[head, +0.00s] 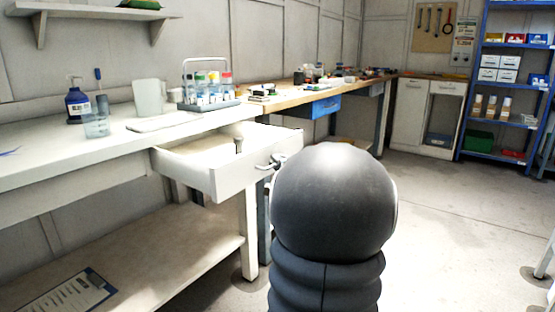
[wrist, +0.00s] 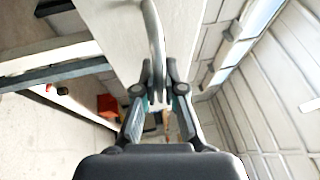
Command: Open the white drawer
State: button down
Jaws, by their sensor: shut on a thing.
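The white drawer (head: 232,182) juts out from under the white bench at the left in the head view, with its open top showing. Its metal handle (wrist: 154,35) runs down the middle of the wrist view against the pale drawer front (wrist: 118,32). My gripper (wrist: 159,97) is shut on the handle, with a finger on each side of it. In the head view my dark arm stands in front of the drawer's right end and hides most of the gripper.
The white bench top (head: 40,168) holds a blue bottle (head: 77,105), a beaker (head: 96,125) and a tube rack (head: 208,103). A clipboard (head: 68,297) lies on the lower shelf. A blue drawer (head: 326,106) sits under the wooden bench. The floor (head: 455,215) at right is clear.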

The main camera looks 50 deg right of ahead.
dwell(0.3)
jog(key=c, duration=1.5)
grip_release()
jog(key=shift+c, duration=0.2)
jog(key=shift+s, duration=0.1)
jog(key=v, duration=1.1)
jog(key=shift+s+f, duration=0.15)
jog(key=shift+s, duration=0.25)
jog(key=shift+a, duration=0.15)
